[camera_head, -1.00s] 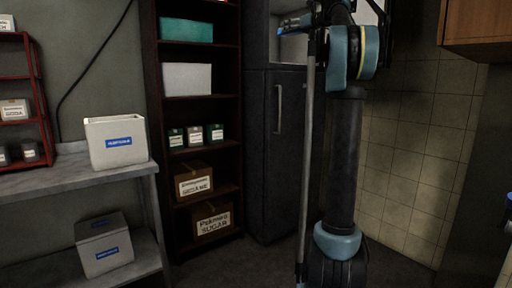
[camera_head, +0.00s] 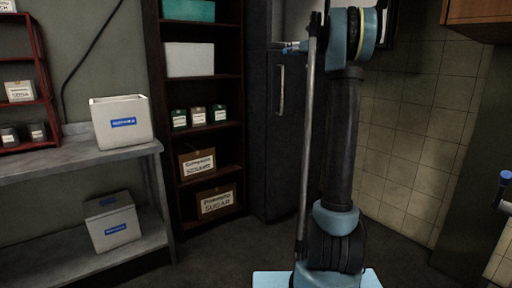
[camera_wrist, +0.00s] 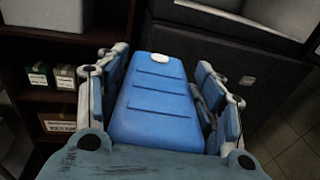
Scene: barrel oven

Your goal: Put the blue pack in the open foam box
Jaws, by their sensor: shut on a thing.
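The blue pack (camera_wrist: 155,101) is a ribbed blue block with a white cap, seen in the wrist view. My gripper (camera_wrist: 163,95) is shut on it, with one finger along each side. The open foam box (camera_head: 122,124) is white with a blue label and stands on the upper grey shelf at the left in the head view. Its top is open; its floor is hidden. The gripper and the pack are not clearly visible in the head view. A second foam box (camera_head: 112,226) with a grey lid sits on the lower shelf.
A dark bookcase (camera_head: 243,132) holds jars, cartons and a white bin (camera_head: 189,60). A dark fridge (camera_head: 285,150) stands beside it. A red rack (camera_head: 45,90) with small goods stands left of the open box. The floor before the shelves is clear.

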